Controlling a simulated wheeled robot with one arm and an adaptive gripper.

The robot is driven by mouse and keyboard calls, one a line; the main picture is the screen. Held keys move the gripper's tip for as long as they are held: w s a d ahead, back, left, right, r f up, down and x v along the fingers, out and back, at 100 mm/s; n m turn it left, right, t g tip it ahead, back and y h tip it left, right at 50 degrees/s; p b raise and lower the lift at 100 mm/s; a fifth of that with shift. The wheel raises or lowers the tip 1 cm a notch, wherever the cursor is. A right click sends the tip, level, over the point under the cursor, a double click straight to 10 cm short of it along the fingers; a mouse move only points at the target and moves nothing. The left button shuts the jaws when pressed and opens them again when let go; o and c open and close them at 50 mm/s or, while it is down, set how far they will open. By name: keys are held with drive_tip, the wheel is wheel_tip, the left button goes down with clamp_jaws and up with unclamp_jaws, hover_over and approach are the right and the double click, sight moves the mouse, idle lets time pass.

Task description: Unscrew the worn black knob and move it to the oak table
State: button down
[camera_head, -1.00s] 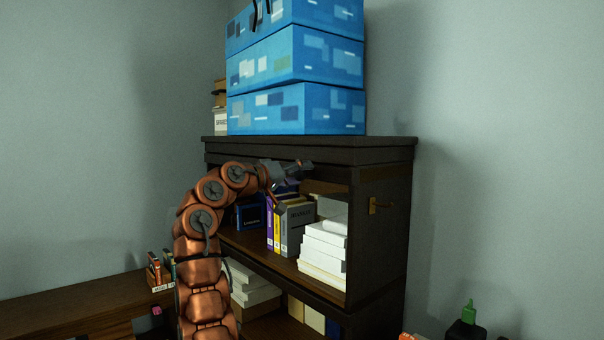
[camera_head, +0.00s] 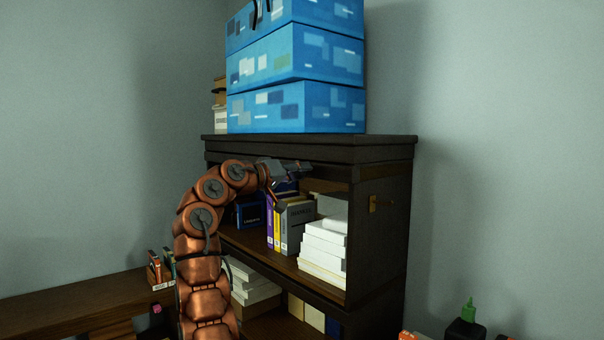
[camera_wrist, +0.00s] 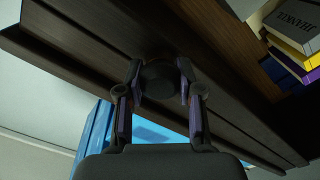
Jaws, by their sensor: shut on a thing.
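The black round knob (camera_wrist: 158,78) sits at the dark front board of the cabinet, in the middle of the wrist view. My gripper (camera_wrist: 160,88) has a finger on each side of it and is shut on it. I cannot tell whether the knob is still joined to the board. In the head view my gripper (camera_head: 300,168) is at the cabinet's upper front edge, and the knob cannot be made out there. A brown wooden table (camera_head: 70,301) stands at the lower left.
The dark cabinet (camera_head: 385,240) holds books (camera_head: 290,228) and stacked white paper (camera_head: 324,250) just below my gripper. Blue patterned boxes (camera_head: 300,55) stand on top. Small books (camera_head: 156,268) stand on the table's right end.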

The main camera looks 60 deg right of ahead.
drive_tip(key=shift+f+b, duration=0.1)
drive_tip(key=shift+b, duration=0.25)
drive_tip(key=shift+n+b, duration=1.5)
drive_tip(key=shift+n, duration=1.1)
drive_tip(key=shift+r+n+p, duration=0.25)
drive_tip(key=shift+n+p, duration=0.3)
drive_tip(key=shift+n, duration=0.65)
drive_tip(key=n+p, duration=0.3)
drive_tip(key=shift+r+p, duration=0.15)
drive_tip(key=shift+p, duration=0.15)
drive_tip(key=shift+w+f+n+p, duration=0.1)
drive_tip(key=shift+f+n+p, duration=0.2)
drive_tip(key=shift+n+p, duration=0.2)
